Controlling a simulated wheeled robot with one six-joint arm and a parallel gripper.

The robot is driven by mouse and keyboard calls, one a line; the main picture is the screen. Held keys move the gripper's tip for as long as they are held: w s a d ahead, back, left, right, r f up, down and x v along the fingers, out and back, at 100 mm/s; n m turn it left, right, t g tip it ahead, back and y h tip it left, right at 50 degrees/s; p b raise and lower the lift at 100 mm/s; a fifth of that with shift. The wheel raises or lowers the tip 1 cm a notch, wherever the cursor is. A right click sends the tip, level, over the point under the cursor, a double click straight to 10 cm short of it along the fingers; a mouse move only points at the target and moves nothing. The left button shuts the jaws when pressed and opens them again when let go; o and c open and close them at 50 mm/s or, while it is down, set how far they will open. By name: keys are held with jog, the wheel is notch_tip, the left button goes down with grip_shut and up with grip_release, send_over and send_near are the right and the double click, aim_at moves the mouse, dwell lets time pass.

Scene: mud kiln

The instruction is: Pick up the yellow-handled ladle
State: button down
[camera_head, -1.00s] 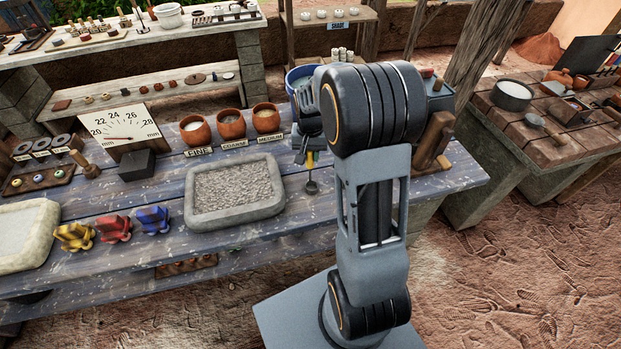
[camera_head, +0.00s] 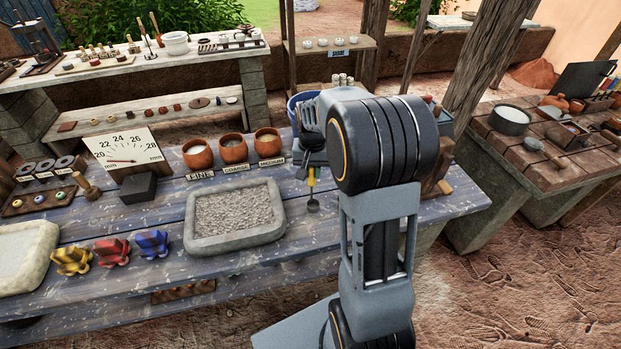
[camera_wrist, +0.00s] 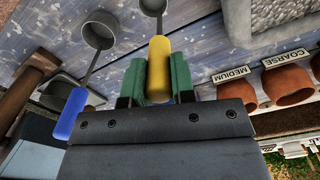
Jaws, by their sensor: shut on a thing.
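The yellow-handled ladle (camera_wrist: 158,58) is between the two green finger pads of my gripper (camera_wrist: 159,82) in the wrist view. My gripper is shut on the yellow handle. The ladle's grey bowl (camera_wrist: 153,5) points away from the fingers and is partly cut off by the top edge. In the head view, the ladle (camera_head: 313,205) hangs or stands below my gripper (camera_head: 311,172), bowl down, at the right of the blue table. I cannot tell whether the bowl touches the table. A blue-handled ladle (camera_wrist: 72,110) lies to the left in the wrist view.
A stone tray of gravel (camera_head: 190,240) is left of the ladle. Labelled clay pots (camera_head: 233,150) stand behind it. A blue bucket (camera_head: 294,104) is behind my arm. Yellow, red and blue pieces (camera_head: 112,252) lie further left. A second table (camera_head: 510,140) is at the right.

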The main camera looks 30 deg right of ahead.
jog(key=s+d+r+b, duration=0.1)
jog(key=s+d+r, duration=0.6)
jog(key=s+r, duration=0.2)
jog(key=s, duration=0.2)
jog(key=shift+s+d+r+b, duration=0.25)
jog(key=shift+s+d+b, duration=0.05)
jog(key=shift+s+b, duration=0.1)
jog(key=shift+w, duration=0.1)
jog(key=c, duration=1.6)
grip_release()
jog(key=shift+c, duration=0.9)
